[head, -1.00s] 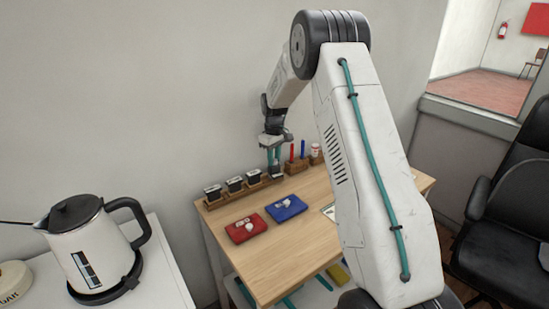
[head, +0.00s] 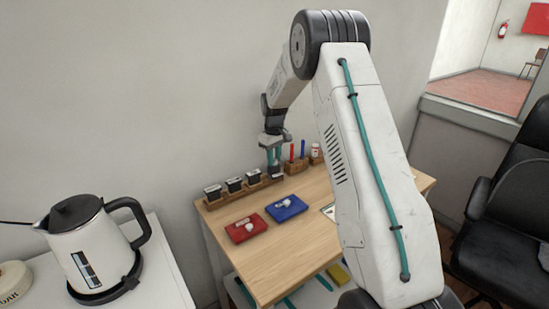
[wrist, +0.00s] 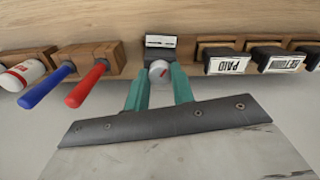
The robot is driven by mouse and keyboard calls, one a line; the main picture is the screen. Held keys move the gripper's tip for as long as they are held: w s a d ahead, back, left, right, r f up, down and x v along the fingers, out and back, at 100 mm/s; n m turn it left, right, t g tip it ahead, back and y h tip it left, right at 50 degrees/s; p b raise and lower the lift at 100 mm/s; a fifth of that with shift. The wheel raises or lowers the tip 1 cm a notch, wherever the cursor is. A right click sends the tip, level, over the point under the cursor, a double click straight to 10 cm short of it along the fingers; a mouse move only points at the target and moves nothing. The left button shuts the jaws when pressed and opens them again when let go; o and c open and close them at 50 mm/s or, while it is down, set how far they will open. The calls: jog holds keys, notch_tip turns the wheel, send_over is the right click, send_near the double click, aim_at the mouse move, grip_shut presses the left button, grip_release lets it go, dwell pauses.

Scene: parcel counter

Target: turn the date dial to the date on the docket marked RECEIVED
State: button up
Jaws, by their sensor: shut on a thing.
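My gripper (wrist: 158,92) has its teal fingers closed on the two sides of a round pale dial (wrist: 160,71) with a red mark. The dial is on a dark date stamp with a white face (wrist: 160,41); its figures are too small to read. In the head view, my gripper (head: 274,158) points down at the right end of the wooden stamp rack (head: 216,204). A pale docket (head: 328,211) lies on the table, mostly hidden by my arm. Its writing cannot be read.
A PAID stamp (wrist: 229,62), a RETURN stamp (wrist: 278,60) and another stamp stand beside the date stamp. Blue and red pens (wrist: 87,84) and a small jar (wrist: 22,73) stand on its other side. Red (head: 246,229) and blue (head: 287,208) pads lie in front.

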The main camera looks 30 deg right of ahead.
dwell(0.4)
jog(key=o, duration=1)
jog(key=shift+r, duration=0.1)
notch_tip(320, 180, up, 8)
jog(key=shift+f, duration=0.15)
